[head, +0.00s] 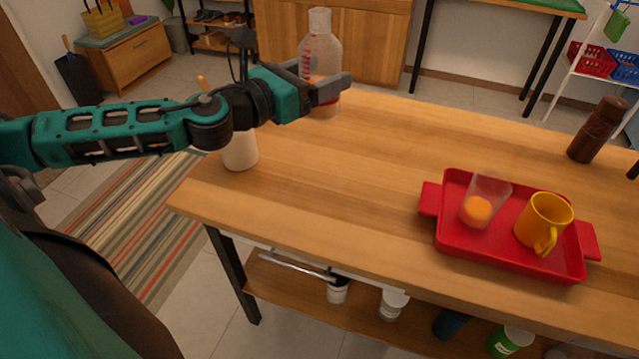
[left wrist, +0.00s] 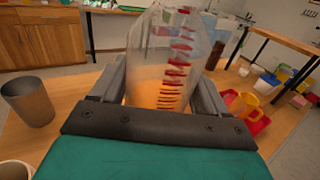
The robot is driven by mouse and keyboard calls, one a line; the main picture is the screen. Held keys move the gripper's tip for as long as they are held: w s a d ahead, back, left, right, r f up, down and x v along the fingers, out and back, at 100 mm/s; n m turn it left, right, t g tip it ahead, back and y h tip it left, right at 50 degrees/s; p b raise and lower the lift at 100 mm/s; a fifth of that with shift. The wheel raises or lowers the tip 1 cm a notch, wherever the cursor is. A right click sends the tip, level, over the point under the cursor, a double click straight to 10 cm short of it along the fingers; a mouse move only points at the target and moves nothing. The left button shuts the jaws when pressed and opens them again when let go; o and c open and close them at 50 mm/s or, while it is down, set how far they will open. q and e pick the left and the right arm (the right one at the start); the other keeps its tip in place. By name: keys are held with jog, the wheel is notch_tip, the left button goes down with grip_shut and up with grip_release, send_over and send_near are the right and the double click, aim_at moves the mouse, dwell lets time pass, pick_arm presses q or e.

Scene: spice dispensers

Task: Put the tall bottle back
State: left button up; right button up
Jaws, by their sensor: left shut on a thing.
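A tall clear bottle (head: 320,55) with red markings and orange-tinted contents is upright at the table's far left part. My left gripper (head: 328,92) is shut on it, with one finger on each side of its body. In the left wrist view the bottle (left wrist: 172,60) stands between the two fingers (left wrist: 160,88), its top cut off by the frame edge. The bottle's base shows just below the gripper over the wooden tabletop (head: 370,170); I cannot tell whether it touches the wood. My right gripper is not in view.
A white container (head: 240,150) stands below my left forearm, near the table's left edge. A grey cup (left wrist: 30,101) is left of the bottle. A red tray (head: 450,235) holds a glass (head: 488,190) and yellow mug (head: 545,220). A brown mill (head: 598,130) stands right. The table's middle is clear.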

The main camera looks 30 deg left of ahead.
pick_arm(q)
notch_tip(320, 180, down, 19)
jog(key=b, duration=0.9)
jog(key=shift+f, duration=0.15)
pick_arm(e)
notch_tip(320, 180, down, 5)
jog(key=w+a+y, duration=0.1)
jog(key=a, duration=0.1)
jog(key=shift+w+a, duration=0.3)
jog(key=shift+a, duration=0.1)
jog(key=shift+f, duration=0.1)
pick_arm(q)
jog(key=shift+f, duration=0.25)
jog(key=o, duration=1.4)
jog(key=shift+r, duration=0.1)
